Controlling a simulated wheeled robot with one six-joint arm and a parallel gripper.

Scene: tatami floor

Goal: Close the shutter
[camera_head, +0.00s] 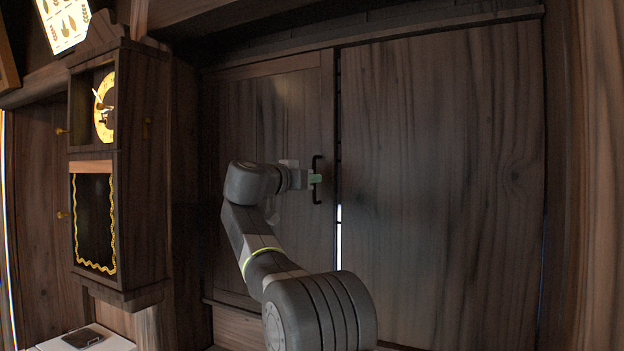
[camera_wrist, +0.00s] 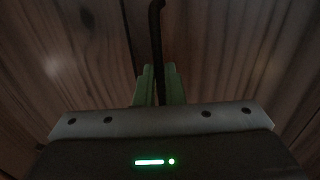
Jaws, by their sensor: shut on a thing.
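The shutter is a dark wooden sliding panel (camera_head: 285,120) on the left, with a black vertical bar handle (camera_head: 317,165) near its right edge. A larger wooden panel (camera_head: 440,180) stands to its right. A thin bright gap shows between the two low down. My gripper (camera_head: 315,179) is at the handle, its green fingers closed around the bar. In the wrist view the green fingers (camera_wrist: 159,84) sit on both sides of the handle (camera_wrist: 157,40), which runs up between them. My arm hides part of the shutter's lower half.
A wooden wall clock (camera_head: 150,170) with a yellow dial hangs to the left of the shutter. A white surface with a dark flat item (camera_head: 82,339) is at the bottom left. A wooden rail (camera_head: 420,25) runs above the panels.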

